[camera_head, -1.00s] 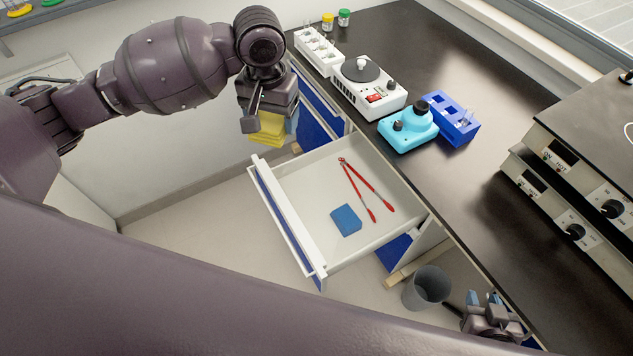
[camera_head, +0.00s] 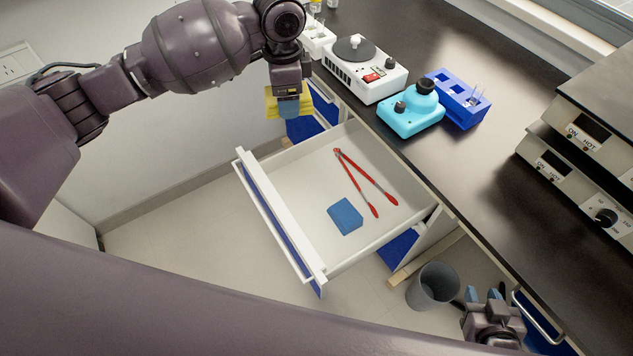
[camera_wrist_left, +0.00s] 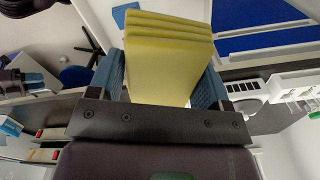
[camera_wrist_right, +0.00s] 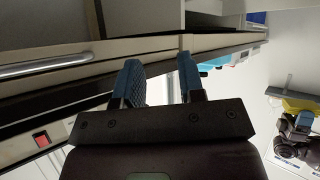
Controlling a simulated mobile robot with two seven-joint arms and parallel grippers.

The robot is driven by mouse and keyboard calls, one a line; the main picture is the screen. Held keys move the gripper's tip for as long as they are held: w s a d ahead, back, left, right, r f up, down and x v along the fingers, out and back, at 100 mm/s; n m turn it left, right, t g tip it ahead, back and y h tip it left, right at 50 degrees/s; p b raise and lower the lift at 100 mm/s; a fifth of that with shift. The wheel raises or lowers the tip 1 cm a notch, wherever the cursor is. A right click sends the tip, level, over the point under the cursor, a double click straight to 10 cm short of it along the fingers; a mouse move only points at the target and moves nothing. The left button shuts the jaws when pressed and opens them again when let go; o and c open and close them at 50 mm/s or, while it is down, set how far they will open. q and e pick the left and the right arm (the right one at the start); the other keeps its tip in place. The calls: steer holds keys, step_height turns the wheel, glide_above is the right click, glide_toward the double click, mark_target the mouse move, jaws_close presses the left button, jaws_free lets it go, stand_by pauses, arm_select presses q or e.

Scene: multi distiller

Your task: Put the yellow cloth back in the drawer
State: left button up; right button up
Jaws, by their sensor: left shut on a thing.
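The yellow cloth (camera_head: 272,104) is a folded stack held in my left gripper (camera_head: 289,108), above the far left end of the open drawer. In the left wrist view the cloth (camera_wrist_left: 165,55) fills the space between the blue finger pads. The open white drawer (camera_head: 285,225) has a blue folded cloth (camera_head: 345,217) and red-handled tongs (camera_head: 357,183) inside. My right gripper (camera_head: 485,296) is at the lower right, beside the bench. In the right wrist view its fingers (camera_wrist_right: 158,85) are apart with nothing between them.
The black bench top (camera_head: 480,60) holds a white stirrer (camera_head: 365,75), a cyan device (camera_head: 411,110), a blue tube rack (camera_head: 459,98) and hot plates (camera_head: 570,165). A grey bin (camera_head: 433,287) stands on the floor right of the drawer. The drawer's front left area is bare.

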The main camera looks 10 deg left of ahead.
arm_select(q)
steer(key=w+d+f+m+b, duration=0.2)
steer(key=w+f+m+b, duration=0.15)
steer(key=f+m, duration=0.35)
steer(key=w+d+f+m+b, duration=0.25)
steer(key=f+m+b, duration=0.25)
steer(key=f, duration=0.4)
steer(key=m+b, duration=0.1)
steer(key=b, duration=0.3)
glide_above(315, 180)
step_height(315, 180, down, 14)
steer(key=shift+s+f, duration=0.1)
steer(key=shift+f, duration=0.3)
step_height(315, 180, down, 6)
steer(key=shift+r+b, duration=0.25)
steer(key=shift+b, duration=0.5)
steer(key=shift+f, duration=0.2)
steer(key=shift+r, duration=0.2)
arm_select(e)
step_height(315, 180, down, 14)
steer(key=s+g, duration=0.1)
steer(key=shift+s+a+n+g, duration=0.25)
steer(key=shift+a+n+g, duration=0.15)
arm_select(q)
steer(key=shift+f, duration=0.25)
